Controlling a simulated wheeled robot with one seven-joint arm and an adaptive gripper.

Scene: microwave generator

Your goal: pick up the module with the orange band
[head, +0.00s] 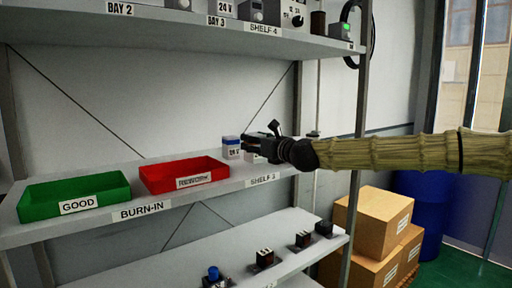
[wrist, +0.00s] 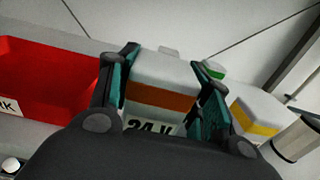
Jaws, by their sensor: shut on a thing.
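The module with the orange band (wrist: 160,97) is a pale block with a "24 V" mark, seen in the wrist view between the two fingers. My gripper (wrist: 166,72) is shut on it, one finger on each side. In the head view my gripper (head: 258,141) is over the right part of the middle shelf and mostly hides the module. I cannot tell whether the module still touches the shelf.
A blue-banded module (head: 231,147) stands just left of my gripper. Green-banded (wrist: 213,70) and yellow-banded (wrist: 255,117) modules stand close on the right in the wrist view. A red bin (head: 185,174) and green bin (head: 75,195) sit left. The upper shelf (head: 180,22) overhangs.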

